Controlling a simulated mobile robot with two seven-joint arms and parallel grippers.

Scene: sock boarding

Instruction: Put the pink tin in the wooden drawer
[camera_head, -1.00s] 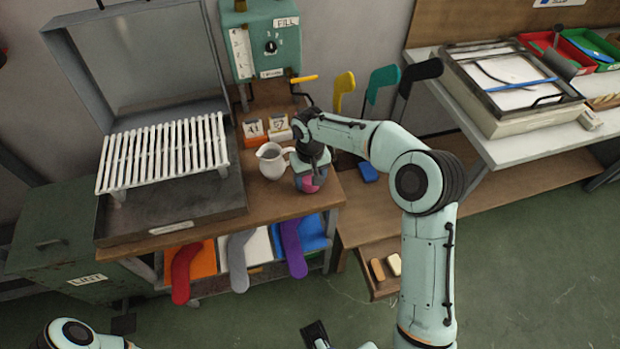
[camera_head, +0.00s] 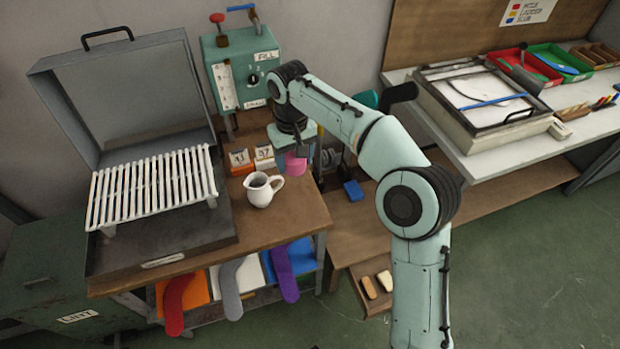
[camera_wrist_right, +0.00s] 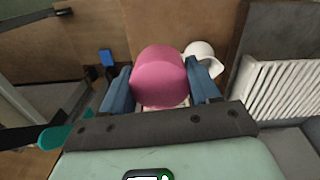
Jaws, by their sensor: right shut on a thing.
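The pink tin (camera_head: 296,164) is held in my right gripper (camera_head: 295,150), over the back right part of the wooden table. In the right wrist view the tin (camera_wrist_right: 159,76) sits between the two blue fingers of the gripper (camera_wrist_right: 160,88), which are shut on its sides. It appears raised above the table top. The wooden drawer (camera_head: 379,307) is pulled out under the low wooden bench at lower right. A tan block and a cream block lie in it. My left gripper is out of view.
A white jug (camera_head: 260,192) stands on the table (camera_head: 280,219) near the tin, with two number cards (camera_head: 252,158) behind. A slatted white rack (camera_head: 155,187) is at left.

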